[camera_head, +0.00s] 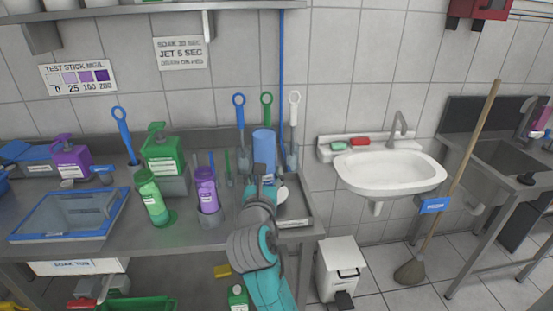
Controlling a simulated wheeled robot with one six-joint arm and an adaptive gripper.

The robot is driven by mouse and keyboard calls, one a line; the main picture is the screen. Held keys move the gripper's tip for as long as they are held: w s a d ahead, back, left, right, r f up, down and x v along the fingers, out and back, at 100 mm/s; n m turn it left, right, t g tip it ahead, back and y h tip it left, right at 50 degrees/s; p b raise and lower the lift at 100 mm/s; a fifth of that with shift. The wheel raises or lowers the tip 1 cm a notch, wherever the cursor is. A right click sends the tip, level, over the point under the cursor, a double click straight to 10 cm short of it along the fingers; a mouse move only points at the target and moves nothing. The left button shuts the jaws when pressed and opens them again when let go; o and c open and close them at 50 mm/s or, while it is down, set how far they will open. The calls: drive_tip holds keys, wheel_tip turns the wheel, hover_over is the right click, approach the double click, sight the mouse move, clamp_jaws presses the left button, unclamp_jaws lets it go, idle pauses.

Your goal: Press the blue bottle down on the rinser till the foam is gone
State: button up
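The blue bottle (264,146) is a plain cylinder with its flat end up and no cap showing; its lower end is hidden. My gripper (262,174) is at the lower part of the bottle and seems shut on it, though the fingertips are small and partly hidden. The bottle stands about upright over the left part of a metal tray (296,222) at the right end of the bench. The rinser itself is hidden behind my gripper and arm, so contact between it and the bottle cannot be told. No foam is visible.
A green bottle (152,198) and a purple bottle (206,190) stand left of my arm. Brushes with blue (239,122), green (267,110) and white (294,115) handles stand close behind the bottle. A white sink (388,172) is on the right.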

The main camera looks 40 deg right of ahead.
sight(274, 170)
drive_tip(key=shift+s+d+r+m+g+h, duration=0.25)
drive_tip(key=shift+s+d+r+g, duration=0.05)
drive_tip(key=shift+d+r, duration=0.3)
drive_tip(key=shift+s+d+r+m+g+h, duration=0.3)
drive_tip(key=shift+d+r, duration=0.2)
drive_tip(key=shift+d, duration=0.1)
drive_tip(key=shift+w+d+f, duration=1.2)
drive_tip(key=shift+w+f, duration=0.1)
drive_tip(key=shift+w, duration=0.5)
drive_tip(key=shift+w+d+f, duration=1.15)
drive_tip(key=shift+w+f, duration=0.15)
drive_tip(key=shift+w, duration=0.5)
drive_tip(key=shift+w+d+f, duration=1.2)
drive_tip(key=shift+w+f, duration=0.1)
drive_tip(key=shift+w, duration=0.5)
drive_tip(key=shift+f, duration=0.65)
drive_tip(key=shift+f, duration=0.6)
drive_tip(key=shift+f, duration=0.2)
drive_tip(key=shift+f, duration=0.45)
